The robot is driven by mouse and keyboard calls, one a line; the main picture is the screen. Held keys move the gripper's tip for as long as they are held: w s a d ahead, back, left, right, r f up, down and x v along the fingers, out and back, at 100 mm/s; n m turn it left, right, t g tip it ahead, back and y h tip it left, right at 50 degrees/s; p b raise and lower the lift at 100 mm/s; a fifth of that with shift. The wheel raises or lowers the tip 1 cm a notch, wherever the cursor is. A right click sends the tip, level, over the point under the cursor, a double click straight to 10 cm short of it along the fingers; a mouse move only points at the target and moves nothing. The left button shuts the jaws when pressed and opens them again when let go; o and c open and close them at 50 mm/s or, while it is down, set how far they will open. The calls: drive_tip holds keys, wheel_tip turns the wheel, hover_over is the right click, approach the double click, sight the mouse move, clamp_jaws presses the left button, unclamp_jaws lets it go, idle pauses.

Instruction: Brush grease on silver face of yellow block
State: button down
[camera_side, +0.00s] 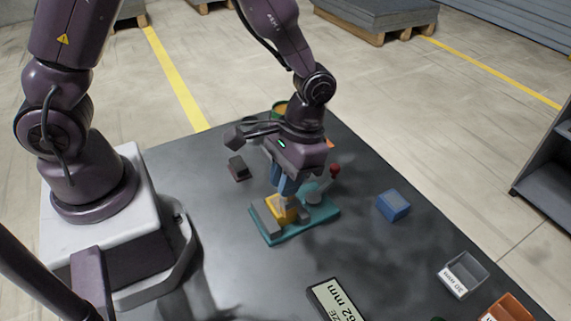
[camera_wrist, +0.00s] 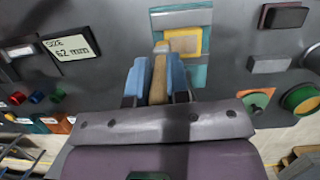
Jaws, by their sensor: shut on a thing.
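My gripper (camera_wrist: 158,75) is shut on a wooden-handled brush (camera_wrist: 158,82), held between its two blue fingers. In the side view my gripper (camera_side: 284,190) is low over the teal fixture (camera_side: 262,236). The yellow block (camera_side: 280,214) sits in this fixture, partly hidden by the fingers. The teal fixture also shows in the wrist view (camera_wrist: 196,76).
A red knob (camera_side: 335,170) rises on the fixture's right side. A blue block (camera_side: 393,205) stands to the right. A size display (camera_side: 337,300) reading 62 mm, a grey bin (camera_side: 463,275) and an orange bin (camera_side: 508,308) are at the front. A green can (camera_wrist: 305,98) stands near the far edge.

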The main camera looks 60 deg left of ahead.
drive_tip(key=shift+a, duration=3.1)
drive_tip(key=shift+d+f, duration=0.2)
drive_tip(key=shift+d, duration=3)
drive_tip(key=shift+a+r, duration=0.1)
drive_tip(key=shift+r, duration=3.9)
drive_tip(key=shift+a, duration=0.1)
